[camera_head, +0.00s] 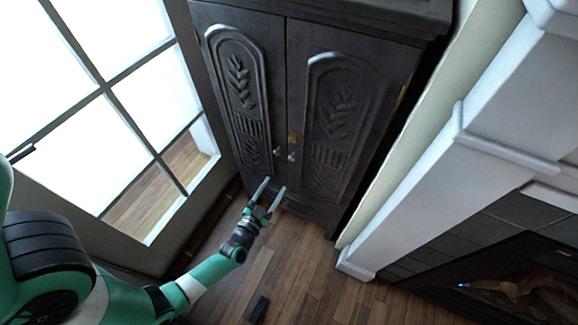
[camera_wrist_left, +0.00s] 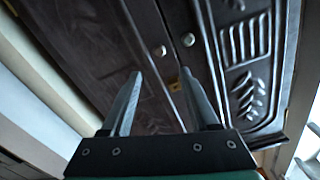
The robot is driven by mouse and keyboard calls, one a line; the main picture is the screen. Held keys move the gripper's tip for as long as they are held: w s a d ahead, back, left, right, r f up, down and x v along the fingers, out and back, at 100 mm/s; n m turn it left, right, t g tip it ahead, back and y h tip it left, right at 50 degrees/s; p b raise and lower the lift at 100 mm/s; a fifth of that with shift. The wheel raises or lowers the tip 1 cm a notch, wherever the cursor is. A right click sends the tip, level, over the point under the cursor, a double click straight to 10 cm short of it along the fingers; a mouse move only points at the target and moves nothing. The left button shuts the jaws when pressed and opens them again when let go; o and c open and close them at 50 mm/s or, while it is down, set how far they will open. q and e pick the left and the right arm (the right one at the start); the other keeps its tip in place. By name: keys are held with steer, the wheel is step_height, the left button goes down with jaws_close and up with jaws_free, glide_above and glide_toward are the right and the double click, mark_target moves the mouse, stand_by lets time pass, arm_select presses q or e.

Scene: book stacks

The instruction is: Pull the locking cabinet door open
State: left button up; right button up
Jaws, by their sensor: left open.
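A dark carved wooden cabinet with two doors, the left door (camera_head: 245,90) and the right door (camera_head: 338,115), stands at the back in the head view. Both doors look shut. A brass lock plate (camera_head: 293,138) sits at the seam, with a small knob on each door, left (camera_head: 277,152) and right (camera_head: 291,157). My left gripper (camera_head: 272,188) is open and empty, in front of the cabinet below the knobs. In the left wrist view its fingers (camera_wrist_left: 165,95) point at the doors; two knobs (camera_wrist_left: 188,40) show beyond them, apart from the fingers. My right gripper is not in view.
A large window (camera_head: 120,100) is on the left. A white fireplace surround (camera_head: 470,140) with a dark firebox (camera_head: 510,285) stands on the right. A small dark object (camera_head: 259,309) lies on the wooden floor (camera_head: 310,275), which is otherwise clear before the cabinet.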

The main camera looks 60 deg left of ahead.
mark_target(290, 161)
arm_select(q)
steer(key=b+x, duration=0.4)
steer(key=x, duration=0.6)
steer(key=shift+w+a+f, duration=0.1)
steer(key=shift+w+a, duration=0.05)
steer(key=shift+w, duration=0.05)
steer(key=shift+w+a, duration=0.25)
steer(key=shift+w, duration=0.05)
jaws_close()
stand_by(0.7)
